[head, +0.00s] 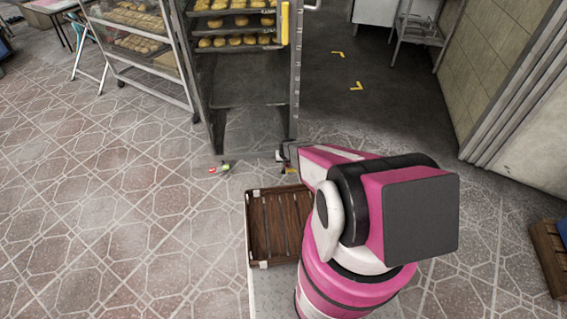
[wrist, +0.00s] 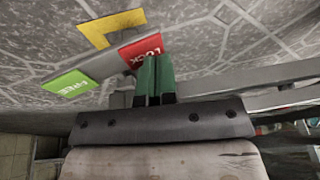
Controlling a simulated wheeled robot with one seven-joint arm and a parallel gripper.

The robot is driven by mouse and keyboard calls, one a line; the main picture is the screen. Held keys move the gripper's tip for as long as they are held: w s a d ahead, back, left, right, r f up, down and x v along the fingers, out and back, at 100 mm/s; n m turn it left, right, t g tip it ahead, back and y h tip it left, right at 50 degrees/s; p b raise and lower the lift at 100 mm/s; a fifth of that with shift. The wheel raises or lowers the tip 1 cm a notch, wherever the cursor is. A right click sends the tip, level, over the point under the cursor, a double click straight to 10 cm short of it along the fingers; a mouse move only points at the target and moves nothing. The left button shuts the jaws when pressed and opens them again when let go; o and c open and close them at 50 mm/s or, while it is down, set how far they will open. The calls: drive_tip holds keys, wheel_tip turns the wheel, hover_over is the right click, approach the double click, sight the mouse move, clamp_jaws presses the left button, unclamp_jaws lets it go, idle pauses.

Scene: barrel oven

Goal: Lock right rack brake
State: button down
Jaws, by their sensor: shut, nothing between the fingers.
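The tall rack (head: 297,75) stands upright in the head view with trays of buns in its upper part. In the wrist view the brake pedal shows a red LOCK end (wrist: 142,48) and a green FREE end (wrist: 66,83). My gripper (wrist: 154,60) is shut and empty, its green fingertips at the lower edge of the red end; I cannot tell whether they touch. In the head view my gripper is low by the rack's right front corner, and my arm hides most of that brake. The left brake (head: 219,168) shows red and green at the left front corner.
A yellow floor mark (wrist: 110,27) lies beside the brake. A brown slatted crate (head: 275,228) sits on my base, close to my arm. A second rack (head: 140,50) stands to the left. Tiled floor is clear at the left front.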

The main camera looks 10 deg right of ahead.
drive_tip(key=s+a+r, duration=0.1)
drive_tip(key=a+r, duration=0.1)
drive_tip(key=r, duration=0.4)
drive_tip(key=s+a+r, duration=0.1)
drive_tip(key=a+r, duration=0.1)
drive_tip(key=r, duration=0.4)
drive_tip(key=shift+s+a+r, duration=0.15)
drive_tip(key=shift+s+r, duration=0.05)
drive_tip(key=shift+s, duration=0.15)
drive_tip(key=s+d+r+g, duration=0.1)
drive_tip(key=s+d+r, duration=0.1)
drive_tip(key=s+r, duration=0.5)
drive_tip(key=s+d+r+g, duration=0.1)
drive_tip(key=s+d+r, duration=0.2)
drive_tip(key=s+r, duration=0.4)
drive_tip(key=s+d+r+g, duration=0.1)
drive_tip(key=s+d+r, duration=0.2)
drive_tip(key=r, duration=1.4)
drive_tip(key=s, duration=0.4)
drive_tip(key=shift+s+r+h, duration=0.15)
drive_tip(key=shift+s+h, duration=0.2)
drive_tip(key=shift+h, duration=0.05)
